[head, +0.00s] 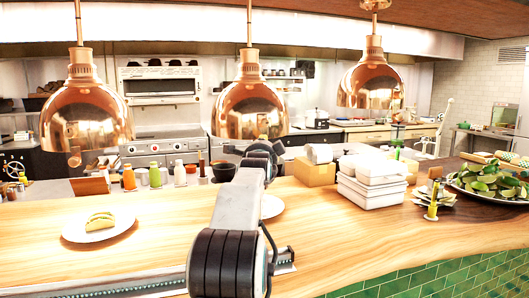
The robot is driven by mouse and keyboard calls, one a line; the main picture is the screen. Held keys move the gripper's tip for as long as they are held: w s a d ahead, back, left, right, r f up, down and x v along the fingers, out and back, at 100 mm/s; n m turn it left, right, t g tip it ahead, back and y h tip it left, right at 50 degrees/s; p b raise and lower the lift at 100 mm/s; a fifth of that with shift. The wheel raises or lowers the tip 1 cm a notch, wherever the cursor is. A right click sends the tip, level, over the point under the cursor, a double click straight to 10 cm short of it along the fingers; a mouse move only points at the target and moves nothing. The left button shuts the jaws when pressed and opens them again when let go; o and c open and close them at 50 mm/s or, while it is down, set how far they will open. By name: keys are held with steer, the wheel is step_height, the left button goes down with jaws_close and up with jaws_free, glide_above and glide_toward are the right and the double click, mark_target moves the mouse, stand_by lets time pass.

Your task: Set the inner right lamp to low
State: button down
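Three copper dome lamps hang in a row over the wooden pass: a left lamp (86,112), a middle lamp (250,102) and a right lamp (371,80). The frames do not make clear which one is the inner right lamp, and no switch or setting can be made out on them. My arm rises from the bottom centre, and my gripper (258,150) seems to be at its far end, just below the middle lamp's rim in the picture. The arm's own links partly hide it, so its fingers and any contact are unclear.
Sauce bottles (155,175) stand behind. A second plate (271,206) is partly behind my arm.

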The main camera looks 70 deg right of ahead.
steer(key=shift+d+f, duration=0.1)
steer(key=shift+f, duration=0.5)
steer(key=c, duration=1.6)
jaws_free()
steer(key=o, duration=0.6)
steer(key=shift+r, duration=0.25)
steer(key=shift+a, duration=0.2)
steer(key=v, duration=1.1)
steer(key=shift+a, duration=0.4)
